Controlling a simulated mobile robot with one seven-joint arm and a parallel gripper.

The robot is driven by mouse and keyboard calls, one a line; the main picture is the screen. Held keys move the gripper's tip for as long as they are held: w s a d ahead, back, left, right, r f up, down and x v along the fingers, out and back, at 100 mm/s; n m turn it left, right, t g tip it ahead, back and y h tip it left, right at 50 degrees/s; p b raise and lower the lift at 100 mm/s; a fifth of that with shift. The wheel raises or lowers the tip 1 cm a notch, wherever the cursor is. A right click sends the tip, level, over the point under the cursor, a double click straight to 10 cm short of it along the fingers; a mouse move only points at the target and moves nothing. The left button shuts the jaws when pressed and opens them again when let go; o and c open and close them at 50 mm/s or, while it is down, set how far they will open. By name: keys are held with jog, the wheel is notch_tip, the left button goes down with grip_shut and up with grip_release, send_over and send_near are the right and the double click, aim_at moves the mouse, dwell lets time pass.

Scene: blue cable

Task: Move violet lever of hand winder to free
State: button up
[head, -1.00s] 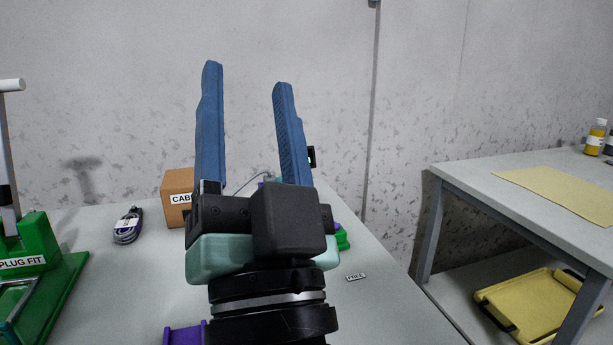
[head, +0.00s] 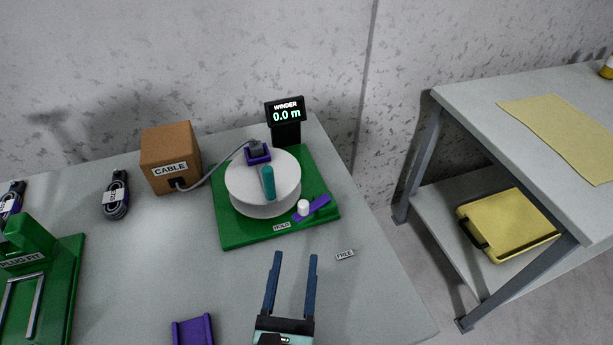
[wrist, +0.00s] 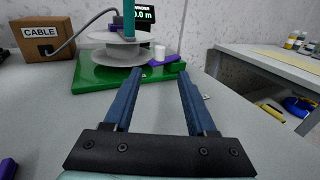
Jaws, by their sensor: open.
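The hand winder has a green base (head: 237,234) and a round pale drum (head: 240,190) with a teal handle (head: 268,183). Its violet lever (head: 320,205), with a white knob (head: 303,208), is at the base's front right corner, angled up to the right. The HOLD label (head: 281,226) is on the base's front edge, left of the lever. The FREE label (head: 345,254) lies on the table to the right. My gripper (head: 291,256) is open and empty, in front of the winder and apart from it. The wrist view shows the lever (wrist: 165,60) beyond my fingers (wrist: 156,80).
A CABLE box (head: 171,145) feeds a grey cable to the violet block (head: 257,152) on the winder. The display (head: 286,112) behind reads 0.0 m. A violet holder (head: 193,331) and a green PLUG FIT stand (head: 60,290) are to the left. The right table edge is close.

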aim_at(303, 211)
jog(key=shift+w+r, duration=0.1)
jog(key=shift+w, duration=0.55)
jog(key=w, duration=0.3)
jog(key=w+d+p, duration=0.1)
jog(key=w, duration=0.3)
jog(key=w+p, duration=0.1)
jog(key=w, duration=0.3)
jog(key=shift+w+d, duration=0.1)
jog(key=shift+d, duration=0.15)
grip_shut()
dwell(0.5)
